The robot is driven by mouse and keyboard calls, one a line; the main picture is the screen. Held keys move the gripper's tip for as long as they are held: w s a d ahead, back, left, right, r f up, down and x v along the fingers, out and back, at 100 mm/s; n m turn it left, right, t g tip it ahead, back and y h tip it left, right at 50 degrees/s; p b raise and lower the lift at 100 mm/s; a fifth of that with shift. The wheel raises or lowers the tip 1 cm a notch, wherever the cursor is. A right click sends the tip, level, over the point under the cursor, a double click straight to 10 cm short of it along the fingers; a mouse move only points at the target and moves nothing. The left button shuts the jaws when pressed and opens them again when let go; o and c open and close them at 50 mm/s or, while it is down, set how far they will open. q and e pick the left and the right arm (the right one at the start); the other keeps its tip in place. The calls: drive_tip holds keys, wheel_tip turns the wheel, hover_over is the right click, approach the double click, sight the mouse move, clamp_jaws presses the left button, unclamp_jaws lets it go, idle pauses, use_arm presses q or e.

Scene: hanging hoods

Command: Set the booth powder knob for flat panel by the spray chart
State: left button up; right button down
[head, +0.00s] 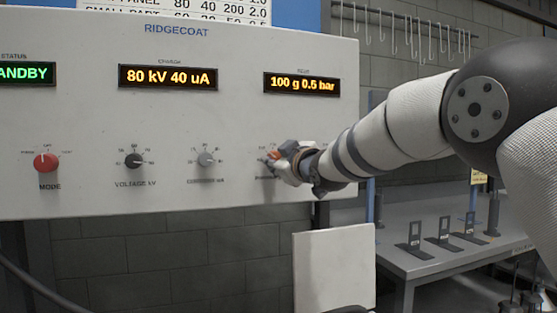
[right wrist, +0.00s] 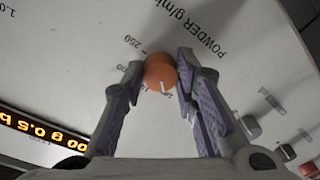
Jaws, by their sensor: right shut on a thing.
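The powder knob (right wrist: 160,73) is orange, on the pale panel beside the lettering "POWDER g/min". My right gripper (right wrist: 160,72) has one finger on each side of it and is shut on it. In the head view the gripper (head: 284,160) covers most of the knob. A white pointer mark shows on the knob's lower edge in the wrist view. The powder display (head: 302,84) reads 100 g 0.5 bar. The spray chart (head: 175,10) is cut off at the top; its panel row reads 80, 40, 200, 2.0. My left gripper is not in view.
Left of the gripper are a grey current knob (head: 206,159), a black voltage knob (head: 133,160) and a red mode knob (head: 46,162). Another display (head: 168,77) reads 80 kV 40 uA. A grey table (head: 440,262) with small stands is at the right.

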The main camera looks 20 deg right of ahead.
drive_tip(key=m, duration=0.4)
drive_tip(key=shift+f+m, duration=0.1)
drive_tip(key=shift+m, duration=0.2)
drive_tip(key=m, duration=0.5)
drive_tip(key=shift+m+t+h, duration=0.3)
drive_tip(key=shift+m, duration=0.1)
drive_tip(key=m, duration=0.9)
drive_tip(key=shift+a+m+h, duration=0.2)
drive_tip(key=shift+m+h, duration=0.1)
drive_tip(key=shift+h, duration=0.1)
drive_tip(key=c, duration=1.5)
unclamp_jaws()
drive_tip(key=shift+o, duration=1.1)
drive_tip(key=shift+w+a, duration=0.1)
